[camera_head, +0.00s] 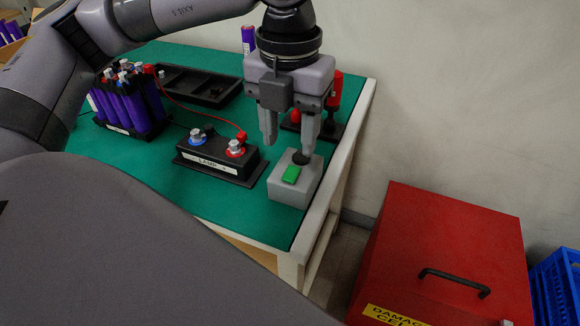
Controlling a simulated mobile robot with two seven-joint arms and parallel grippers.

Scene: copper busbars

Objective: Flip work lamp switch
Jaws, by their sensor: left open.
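A grey switch box (290,192) stands near the right edge of the green-topped table. On its top are a green rocker (291,174) and a small dark round part (301,158) behind it. My left gripper (288,146) points down above the back of the box, with its two fingers apart and nothing between them. The right finger is close to the dark part; I cannot tell whether they touch. A black block labelled like "LAMP" (215,165), with a blue and a red terminal, sits left of the switch box. My right gripper is not in view.
A pack of purple cells (130,103) is joined by a red wire to the block. A black tray (198,87) and a red object (335,92) lie farther back on the table (215,201). A red bin (445,245) and blue crate (560,285) stand at right.

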